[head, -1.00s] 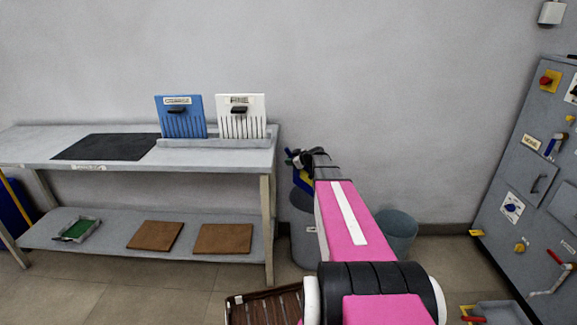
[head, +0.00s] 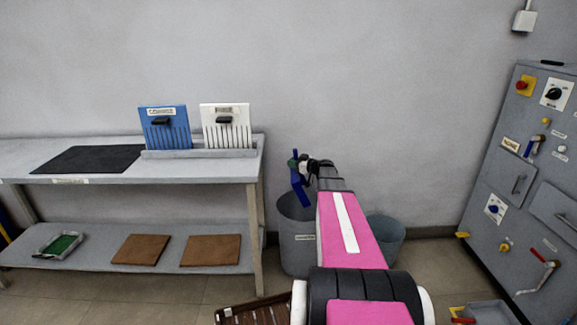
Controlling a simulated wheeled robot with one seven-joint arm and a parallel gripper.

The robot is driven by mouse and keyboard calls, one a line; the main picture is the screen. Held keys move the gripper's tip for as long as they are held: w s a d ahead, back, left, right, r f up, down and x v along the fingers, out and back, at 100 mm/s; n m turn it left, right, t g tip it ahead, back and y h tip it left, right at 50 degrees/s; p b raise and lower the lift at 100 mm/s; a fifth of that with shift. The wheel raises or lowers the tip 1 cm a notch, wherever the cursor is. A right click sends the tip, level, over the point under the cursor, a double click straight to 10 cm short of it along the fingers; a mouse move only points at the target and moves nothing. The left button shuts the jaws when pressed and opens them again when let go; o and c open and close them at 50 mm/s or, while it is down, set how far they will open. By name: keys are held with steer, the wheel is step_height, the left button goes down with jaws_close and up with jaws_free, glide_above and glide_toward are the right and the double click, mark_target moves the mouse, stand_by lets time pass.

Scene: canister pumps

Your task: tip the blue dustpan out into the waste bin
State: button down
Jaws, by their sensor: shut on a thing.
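My gripper (head: 304,166) is at the far end of my pink arm, partly hidden by the wrist. It is shut on the blue dustpan (head: 298,188), which hangs steeply tilted, nearly on edge, above a grey bin (head: 297,250). A small green part shows at the dustpan's upper end. The grey bin has a pale label on its front that is too small to read. A second grey-green bin (head: 390,232) stands to the right, partly behind my arm. The inside of both bins, and anything left in the dustpan, cannot be made out.
A grey workbench (head: 200,172) stands at the left, with a blue and a white slotted board on top and a tray and brown mats on its lower shelf. A grey control cabinet (head: 520,190) stands at the right. A brown slatted crate (head: 255,312) lies low in front.

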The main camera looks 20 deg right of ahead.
steer(key=shift+m+t+y, duration=0.7)
steer(key=shift+m+t, duration=0.1)
steer(key=shift+t, duration=0.1)
steer(key=shift+s+d+r, duration=0.2)
steer(key=shift+d+r, duration=0.15)
steer(key=shift+d, duration=0.4)
steer(key=shift+s+d+r, duration=0.25)
steer(key=shift+d+r, duration=0.1)
steer(key=shift+d, duration=0.4)
steer(key=shift+s+d+r, duration=0.2)
steer(key=shift+d+r, duration=0.15)
steer(key=shift+d, duration=0.4)
steer(key=shift+s+a, duration=0.1)
